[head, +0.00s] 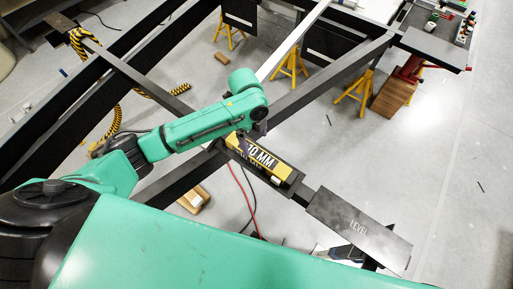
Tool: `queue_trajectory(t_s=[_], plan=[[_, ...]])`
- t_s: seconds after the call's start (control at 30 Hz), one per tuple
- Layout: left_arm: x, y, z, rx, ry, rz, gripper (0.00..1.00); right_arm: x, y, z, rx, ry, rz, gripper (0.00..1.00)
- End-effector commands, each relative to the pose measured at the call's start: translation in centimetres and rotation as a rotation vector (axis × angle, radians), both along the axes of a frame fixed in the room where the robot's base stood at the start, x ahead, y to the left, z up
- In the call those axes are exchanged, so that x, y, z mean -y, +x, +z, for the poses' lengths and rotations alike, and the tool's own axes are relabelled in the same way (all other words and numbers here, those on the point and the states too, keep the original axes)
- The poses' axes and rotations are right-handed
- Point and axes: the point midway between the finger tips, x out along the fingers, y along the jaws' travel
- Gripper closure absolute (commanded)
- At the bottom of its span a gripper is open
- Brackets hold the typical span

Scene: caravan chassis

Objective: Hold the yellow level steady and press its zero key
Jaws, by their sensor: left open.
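The yellow level (284,172) lies along a dark frame beam, with large "10 MM" lettering on a dark and white band. A small pale patch shows near its lower right end. I cannot make out which part is the zero key. My left gripper (243,143) is at the level's upper left end, pointing down, with its jaws open. The wrist hides part of that end, and I cannot tell whether the fingers touch the level. My right gripper is not in view.
A grey plate marked "LEVEL" (345,212) sits at the beam's lower right. Dark chassis beams cross the left and top. Yellow stands (354,92) and a red jack (408,70) stand under the frame. A red cable (243,192) hangs below. Open floor lies right.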

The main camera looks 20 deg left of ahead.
Motion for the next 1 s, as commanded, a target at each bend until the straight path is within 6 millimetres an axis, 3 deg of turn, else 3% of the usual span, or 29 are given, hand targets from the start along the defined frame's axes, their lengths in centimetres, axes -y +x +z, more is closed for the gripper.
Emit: queue_trajectory(t_s=[0.2, 0.33, 0.5, 0.7, 0.77, 0.97, 1.0], plan=[[0.6, -0.3, -5.3, -0.003, 0.000, 0.003, 0.00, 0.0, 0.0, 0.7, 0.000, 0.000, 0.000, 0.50], [0.9, -0.4, -7.8, -0.002, 0.000, 0.003, 0.00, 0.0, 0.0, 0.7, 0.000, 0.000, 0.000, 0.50], [1.0, -0.4, -9.1, 0.003, 0.000, 0.002, 0.00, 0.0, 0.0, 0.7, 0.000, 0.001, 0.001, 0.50], [1.0, -0.4, -9.1, 0.003, 0.000, 0.002, 0.00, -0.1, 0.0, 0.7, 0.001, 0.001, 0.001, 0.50], [1.0, -0.4, -9.1, 0.003, -0.001, 0.002, 0.19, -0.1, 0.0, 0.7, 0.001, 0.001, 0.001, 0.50], [1.0, -0.4, -9.1, 0.003, -0.001, 0.002, 0.96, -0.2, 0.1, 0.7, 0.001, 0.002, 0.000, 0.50], [1.0, -0.4, -9.1, 0.002, -0.001, 0.003, 1.00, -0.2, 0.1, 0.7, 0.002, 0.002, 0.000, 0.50]])
